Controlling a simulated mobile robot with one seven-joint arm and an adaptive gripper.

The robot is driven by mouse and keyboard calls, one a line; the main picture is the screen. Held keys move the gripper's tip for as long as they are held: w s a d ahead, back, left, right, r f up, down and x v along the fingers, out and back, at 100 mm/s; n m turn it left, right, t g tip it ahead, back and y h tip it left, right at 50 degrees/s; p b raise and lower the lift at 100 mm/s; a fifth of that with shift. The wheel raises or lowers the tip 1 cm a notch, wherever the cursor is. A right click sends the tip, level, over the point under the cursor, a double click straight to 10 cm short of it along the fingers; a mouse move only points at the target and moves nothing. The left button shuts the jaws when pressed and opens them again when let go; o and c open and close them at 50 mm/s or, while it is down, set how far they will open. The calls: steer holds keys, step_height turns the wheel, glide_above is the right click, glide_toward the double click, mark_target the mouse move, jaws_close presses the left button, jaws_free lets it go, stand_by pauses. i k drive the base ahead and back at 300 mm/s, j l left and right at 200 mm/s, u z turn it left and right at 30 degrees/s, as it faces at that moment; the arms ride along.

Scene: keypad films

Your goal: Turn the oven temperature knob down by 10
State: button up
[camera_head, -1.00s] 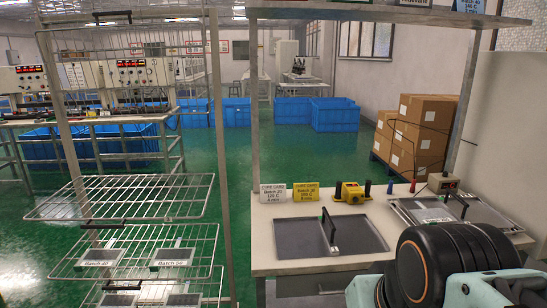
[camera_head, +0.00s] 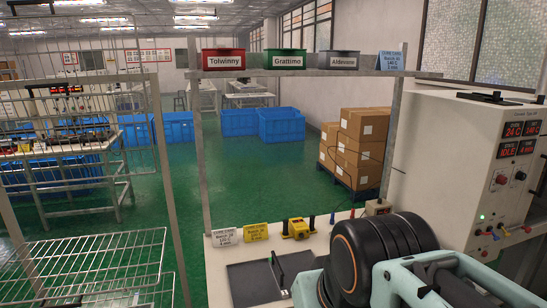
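The oven (camera_head: 468,165) is a pale box at the right in the head view. Its front carries red-lit displays (camera_head: 518,140); one reads 24 C and another reads IDLE, while the rest are too small to read surely. My arm shows at the bottom right, in front of the bench and apart from the oven controls in the picture. My gripper's fingertips are not visible.
Red, green and grey bins stand on the shelf above. A wire rack (camera_head: 95,265) is at left. Coloured terminals line the oven's lower front.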

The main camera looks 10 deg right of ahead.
mark_target(501, 179)
steer(key=z, duration=1.8)
steer(key=l+u, duration=0.1)
steer(key=l, duration=0.3)
steer(key=k+l+u, duration=0.15)
steer(key=l, duration=0.3)
steer(key=k+l+u, duration=0.1)
steer(key=l, duration=0.3)
steer(key=k+l+u, duration=0.1)
steer(key=l, duration=0.3)
steer(key=i+l+u, duration=0.1)
steer(key=i, duration=0.5)
steer(key=i+l+u, duration=0.1)
steer(key=i, duration=0.5)
